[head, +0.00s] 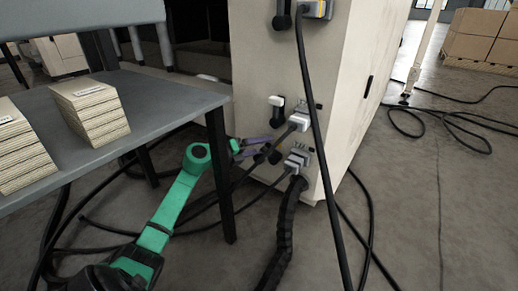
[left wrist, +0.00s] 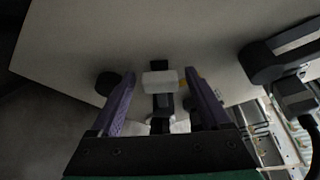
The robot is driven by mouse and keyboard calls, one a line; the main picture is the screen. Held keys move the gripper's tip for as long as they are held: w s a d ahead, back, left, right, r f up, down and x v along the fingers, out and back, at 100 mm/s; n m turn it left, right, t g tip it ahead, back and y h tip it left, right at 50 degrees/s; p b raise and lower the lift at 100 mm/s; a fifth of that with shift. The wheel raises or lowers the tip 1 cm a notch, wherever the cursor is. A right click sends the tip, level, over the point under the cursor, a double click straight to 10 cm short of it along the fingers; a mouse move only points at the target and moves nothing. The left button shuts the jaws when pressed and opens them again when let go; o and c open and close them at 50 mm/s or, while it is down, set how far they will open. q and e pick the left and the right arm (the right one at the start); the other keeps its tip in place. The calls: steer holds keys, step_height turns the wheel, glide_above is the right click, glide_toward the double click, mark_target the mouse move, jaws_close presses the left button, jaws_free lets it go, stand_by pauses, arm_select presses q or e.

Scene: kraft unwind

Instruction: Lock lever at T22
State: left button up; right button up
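The cream cabinet (head: 270,60) carries dark levers and plugged connectors on its side. A lever with a white part (head: 276,101) sits by the upper grey connector (head: 298,121). A lower grey connector (head: 297,160) has a thick black cable. My left gripper (head: 258,147) is low at the cabinet, its purple fingers apart. In the left wrist view, a black lever with a white block (left wrist: 160,79) stands between the open fingers of my left gripper (left wrist: 160,88); I cannot tell whether they touch it. Labels are unreadable, so T22 is not identifiable. My right gripper is out of view.
A grey table (head: 150,112) with stacked tan bundles (head: 90,108) stands left; its leg (head: 220,175) is near my left arm. Black cables (head: 330,150) hang before the cabinet and cross the floor. In the left wrist view, a dark connector (left wrist: 285,65) is at right.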

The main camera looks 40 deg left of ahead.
arm_select(q)
jaws_close()
stand_by(1.3)
